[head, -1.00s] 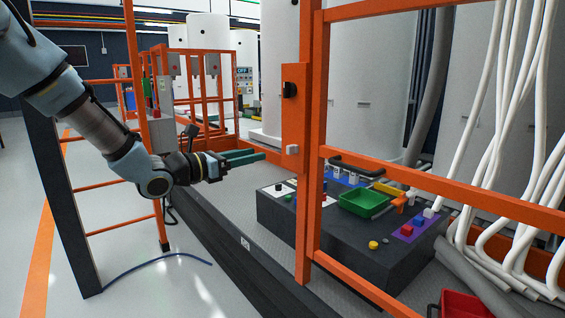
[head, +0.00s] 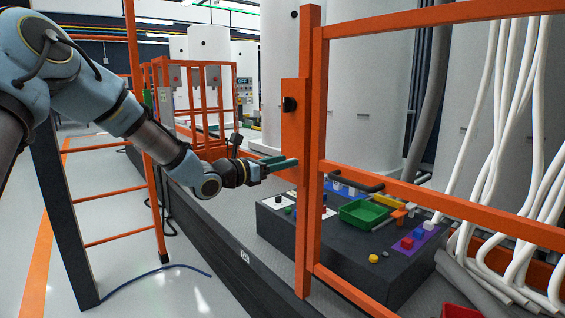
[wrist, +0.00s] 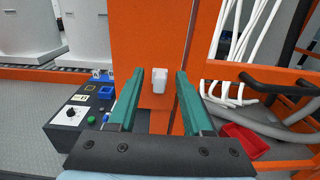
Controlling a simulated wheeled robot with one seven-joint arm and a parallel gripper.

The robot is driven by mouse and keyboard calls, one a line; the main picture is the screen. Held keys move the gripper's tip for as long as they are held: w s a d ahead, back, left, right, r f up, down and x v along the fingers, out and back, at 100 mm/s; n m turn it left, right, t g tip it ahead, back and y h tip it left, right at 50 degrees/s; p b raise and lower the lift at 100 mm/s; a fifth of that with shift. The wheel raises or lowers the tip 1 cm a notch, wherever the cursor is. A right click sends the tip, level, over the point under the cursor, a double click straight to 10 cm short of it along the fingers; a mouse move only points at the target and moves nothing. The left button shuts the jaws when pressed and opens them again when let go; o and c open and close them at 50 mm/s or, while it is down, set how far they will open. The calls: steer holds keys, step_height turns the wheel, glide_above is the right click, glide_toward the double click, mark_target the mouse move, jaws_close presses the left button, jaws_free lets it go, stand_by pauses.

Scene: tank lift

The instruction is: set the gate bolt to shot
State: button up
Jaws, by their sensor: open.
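The gate's orange plate (head: 294,130) stands upright on the orange post and also fills the middle of the wrist view (wrist: 150,40). A small white block, apparently the bolt's handle (wrist: 159,84), sticks out of the plate. My gripper (wrist: 159,76) is open, with one green finger on each side of the handle and a gap on both sides. In the head view my gripper (head: 290,162) reaches the plate's lower part from the left, and the handle is hidden there. I cannot tell from here how far the bolt is thrown.
A black knob (head: 290,104) sits higher on the plate. Orange rails (head: 430,187) run right of the post. Behind stands a dark bench (head: 345,250) with a green tray (head: 363,213) and coloured blocks. A red bin (wrist: 246,139) lies low right.

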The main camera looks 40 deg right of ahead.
jaws_close()
stand_by(1.4)
